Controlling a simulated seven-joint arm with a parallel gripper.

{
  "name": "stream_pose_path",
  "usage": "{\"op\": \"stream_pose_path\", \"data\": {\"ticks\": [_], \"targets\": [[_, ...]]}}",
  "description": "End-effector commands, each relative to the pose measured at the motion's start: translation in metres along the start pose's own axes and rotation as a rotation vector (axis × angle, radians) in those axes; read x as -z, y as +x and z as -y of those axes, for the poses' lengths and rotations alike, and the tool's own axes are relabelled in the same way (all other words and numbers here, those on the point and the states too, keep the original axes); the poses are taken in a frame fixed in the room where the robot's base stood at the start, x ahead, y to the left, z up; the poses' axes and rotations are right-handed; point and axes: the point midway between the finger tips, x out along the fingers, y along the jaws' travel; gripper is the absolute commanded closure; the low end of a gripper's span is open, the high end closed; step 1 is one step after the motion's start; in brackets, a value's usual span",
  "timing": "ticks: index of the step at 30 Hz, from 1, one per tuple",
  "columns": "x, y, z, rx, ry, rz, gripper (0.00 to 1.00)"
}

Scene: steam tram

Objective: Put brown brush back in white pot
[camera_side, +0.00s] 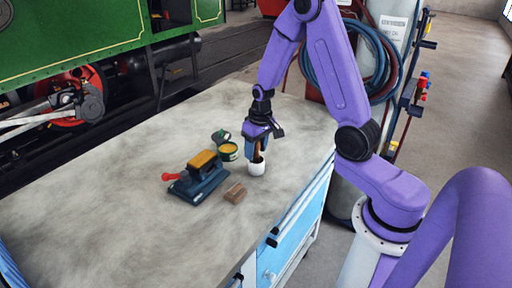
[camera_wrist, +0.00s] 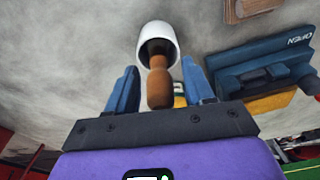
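The white pot (camera_side: 257,169) stands on the grey worktop, and it also shows in the wrist view (camera_wrist: 149,30). The brown brush (camera_wrist: 159,82) has its lower end inside the mouth of the pot, with its wooden handle sticking out towards my gripper. In the side view the brush (camera_side: 258,154) shows only as a short brown strip above the pot. My gripper (camera_wrist: 158,68) is above the pot with its two blue fingers apart, one on each side of the handle. Gaps show between handle and fingers. The brush's bristles are hidden in the pot.
A blue tool with a yellow top and red knob (camera_side: 200,181) lies left of the pot. A green tin with yellow contents (camera_side: 228,152) stands close by. A brown block (camera_side: 235,193) lies in front. The worktop's left part is clear.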

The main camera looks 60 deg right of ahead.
Motion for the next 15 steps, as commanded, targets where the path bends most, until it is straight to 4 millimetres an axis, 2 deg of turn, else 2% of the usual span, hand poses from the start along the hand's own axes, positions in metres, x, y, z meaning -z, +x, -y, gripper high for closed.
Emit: {"op": "stream_pose_path", "data": {"ticks": [8, 15], "targets": [[0.0, -0.003, 0.0, 0.0, 0.0, 0.0, 0.48], [0.002, -0.027, 0.0, 0.0, 0.0, -0.005, 0.48]]}}
